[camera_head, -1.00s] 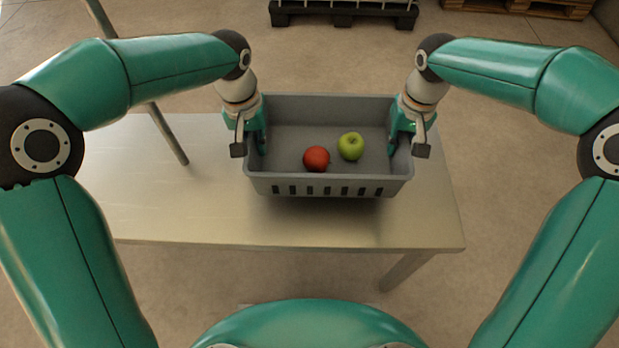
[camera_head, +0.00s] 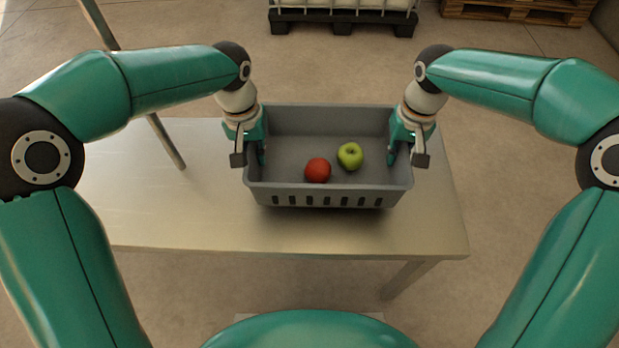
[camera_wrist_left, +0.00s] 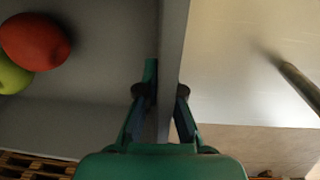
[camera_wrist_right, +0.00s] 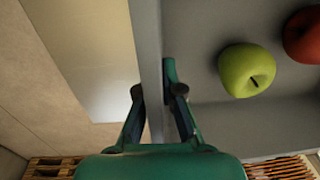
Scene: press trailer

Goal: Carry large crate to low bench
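The large crate (camera_head: 330,191) is grey with slots in its front wall and sits level over the right part of the metal low bench (camera_head: 170,215). Its underside is at or just above the bench top; I cannot tell if it touches. Inside lie a red apple (camera_head: 317,170) and a green apple (camera_head: 350,156). My left gripper (camera_head: 251,156) is shut on the crate's left wall, its fingers on both sides of the wall in the left wrist view (camera_wrist_left: 161,92). My right gripper (camera_head: 406,156) is shut on the right wall likewise, also seen in the right wrist view (camera_wrist_right: 160,94).
A thin metal post (camera_head: 165,140) stands at the left of the bench, behind my left forearm. A dark pallet (camera_head: 342,22) with a load and a wooden pallet (camera_head: 520,10) stand at the back on open floor.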

